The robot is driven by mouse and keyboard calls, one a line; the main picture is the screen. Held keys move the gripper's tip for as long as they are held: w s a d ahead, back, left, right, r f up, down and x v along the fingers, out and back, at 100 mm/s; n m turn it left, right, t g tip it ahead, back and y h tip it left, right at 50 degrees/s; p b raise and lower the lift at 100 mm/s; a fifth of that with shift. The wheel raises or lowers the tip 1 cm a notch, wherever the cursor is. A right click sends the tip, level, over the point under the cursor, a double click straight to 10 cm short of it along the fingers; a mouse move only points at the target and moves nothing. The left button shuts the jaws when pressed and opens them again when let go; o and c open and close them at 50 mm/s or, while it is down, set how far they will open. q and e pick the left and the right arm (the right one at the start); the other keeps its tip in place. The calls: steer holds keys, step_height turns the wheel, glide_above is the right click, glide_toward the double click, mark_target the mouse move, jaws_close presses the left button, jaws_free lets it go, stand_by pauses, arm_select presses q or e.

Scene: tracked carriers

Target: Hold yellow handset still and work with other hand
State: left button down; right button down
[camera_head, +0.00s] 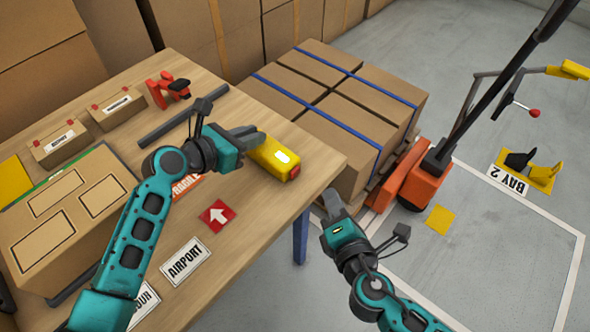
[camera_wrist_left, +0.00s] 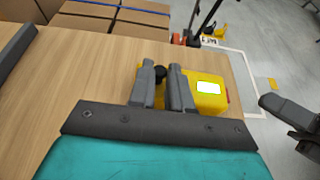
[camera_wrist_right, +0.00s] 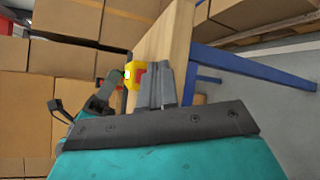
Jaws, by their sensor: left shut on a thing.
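The yellow handset (camera_head: 276,158) lies near the right edge of the wooden table, with a white screen on top and a red end. My left gripper (camera_head: 247,135) is shut on it at its far left end. In the left wrist view the handset (camera_wrist_left: 209,92) sits by the fingers, with a black part between them. My right gripper (camera_head: 334,204) is off the table's right edge, apart from the handset, with its fingers together and nothing visible in them. The handset's red end (camera_wrist_right: 136,74) shows beyond those fingers in the right wrist view.
The table (camera_head: 232,250) holds a large carton (camera_head: 75,215), small boxes, a dark bar, a red tool (camera_head: 168,88) and signs, including AIRPORT (camera_head: 186,260). A pallet of strapped cartons (camera_head: 345,120) stands beyond its right edge. An orange truck (camera_head: 425,185) stands further right.

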mark_target(311, 193)
steer(key=shift+w+a, duration=0.9)
steer(key=shift+a, duration=0.2)
steer(key=shift+w+a, duration=0.9)
steer(key=shift+a, duration=0.2)
stand_by(0.4)
steer(key=shift+w+a, duration=0.3)
steer(key=shift+w+a, duration=0.2)
steer(key=shift+a, duration=0.05)
stand_by(0.6)
steer(key=shift+s+d, duration=0.5)
steer(key=shift+d, duration=0.1)
steer(key=s+d, duration=0.4)
steer(key=shift+d, duration=0.35)
